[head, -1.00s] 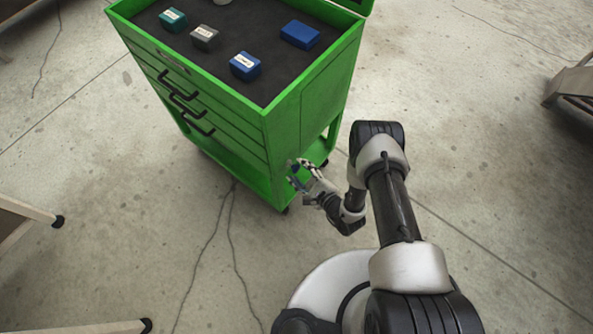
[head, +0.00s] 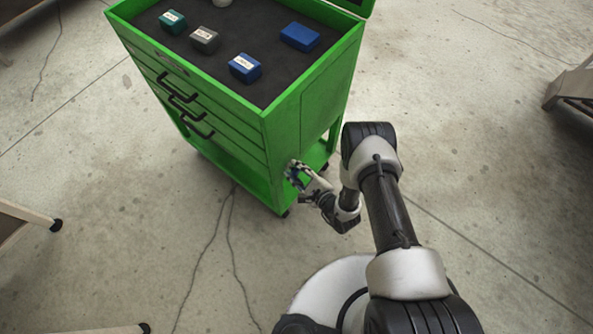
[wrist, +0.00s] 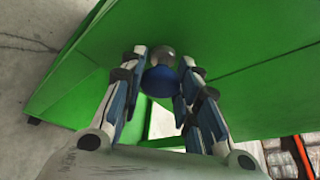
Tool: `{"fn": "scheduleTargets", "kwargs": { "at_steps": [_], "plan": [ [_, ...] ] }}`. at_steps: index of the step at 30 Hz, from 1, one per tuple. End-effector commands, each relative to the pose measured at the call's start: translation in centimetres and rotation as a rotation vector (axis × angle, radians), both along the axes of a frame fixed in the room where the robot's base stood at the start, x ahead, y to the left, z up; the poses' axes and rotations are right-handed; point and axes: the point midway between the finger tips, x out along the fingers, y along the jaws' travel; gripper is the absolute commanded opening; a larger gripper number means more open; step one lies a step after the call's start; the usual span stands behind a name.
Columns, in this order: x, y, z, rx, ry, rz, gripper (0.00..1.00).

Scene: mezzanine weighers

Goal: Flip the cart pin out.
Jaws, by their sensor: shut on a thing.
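The green cart (head: 210,125) stands in front of me, its drawer side facing left. The cart pin (wrist: 160,78) shows in the wrist view as a blue knob with a grey rounded end, by the green panel. My gripper (wrist: 167,76) has its two fingers on either side of the pin and is shut on it. In the head view my gripper (head: 296,172) is low at the cart's near right corner post, where the fingers and my wrist hide most of the pin.
On the cart's dark top (head: 215,70) lie a teal block (head: 172,21), a grey block (head: 204,40) and two blue blocks, one labelled (head: 245,68) and one plain (head: 300,37). Black drawer handles (head: 185,105) stick out at left. Wooden furniture legs (head: 35,215) stand at left.

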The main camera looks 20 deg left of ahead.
Motion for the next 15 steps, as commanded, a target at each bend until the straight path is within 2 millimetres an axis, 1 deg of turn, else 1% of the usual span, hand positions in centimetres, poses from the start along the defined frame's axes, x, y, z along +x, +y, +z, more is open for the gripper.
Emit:
{"fn": "scheduleTargets", "kwargs": {
  "at_steps": [1,9,15],
  "plan": [
    [-0.01,-0.01,-0.01,0.000,0.000,0.000,0.18],
    [-0.01,-0.01,-0.01,0.000,0.000,0.000,0.00],
    [-0.01,-0.02,-0.02,0.000,0.000,0.000,0.00]
  ]
}}
